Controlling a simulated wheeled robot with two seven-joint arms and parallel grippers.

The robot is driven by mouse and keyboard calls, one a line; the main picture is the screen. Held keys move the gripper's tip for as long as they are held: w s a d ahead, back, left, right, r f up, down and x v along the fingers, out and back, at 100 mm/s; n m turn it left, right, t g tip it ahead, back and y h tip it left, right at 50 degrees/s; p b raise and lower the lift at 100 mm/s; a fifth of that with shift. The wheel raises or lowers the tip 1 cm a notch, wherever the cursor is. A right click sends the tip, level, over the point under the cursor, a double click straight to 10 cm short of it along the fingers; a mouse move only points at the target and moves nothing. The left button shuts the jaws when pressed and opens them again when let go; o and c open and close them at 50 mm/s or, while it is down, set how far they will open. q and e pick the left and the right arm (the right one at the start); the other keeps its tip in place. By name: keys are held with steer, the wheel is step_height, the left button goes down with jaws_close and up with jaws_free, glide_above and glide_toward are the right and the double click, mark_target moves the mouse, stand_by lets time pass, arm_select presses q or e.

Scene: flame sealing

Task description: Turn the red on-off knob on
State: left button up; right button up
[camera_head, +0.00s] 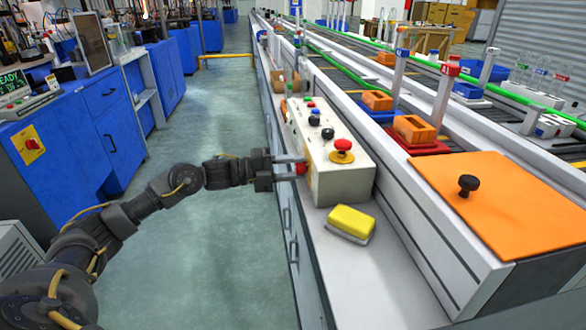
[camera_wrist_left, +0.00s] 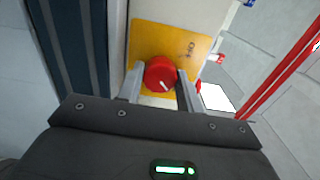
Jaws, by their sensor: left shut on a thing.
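The red on-off knob (camera_wrist_left: 160,74) sits on a yellow plate (camera_wrist_left: 185,42) in the left wrist view. It also shows as a small red spot (camera_head: 301,168) on the near left side of the white control box (camera_head: 345,180) in the head view. My left gripper (camera_head: 296,168) has its fingers on either side of the knob, shut on it; it also shows in the left wrist view (camera_wrist_left: 161,80). A white mark on the knob's face points obliquely. The yellow plate is mostly hidden in the head view. My right gripper is not in view.
A red mushroom button (camera_head: 343,145) and several smaller knobs top the box. A yellow sponge (camera_head: 350,223) lies in front of it on the white ledge. An orange lid (camera_head: 510,200) with a black knob is at right. The floor (camera_head: 220,110) left of the bench is clear.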

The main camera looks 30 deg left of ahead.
arm_select(q)
steer(key=o, duration=1)
steer(key=v, duration=1.1)
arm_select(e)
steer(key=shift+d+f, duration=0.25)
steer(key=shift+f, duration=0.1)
arm_select(q)
steer(key=shift+d, duration=0.1)
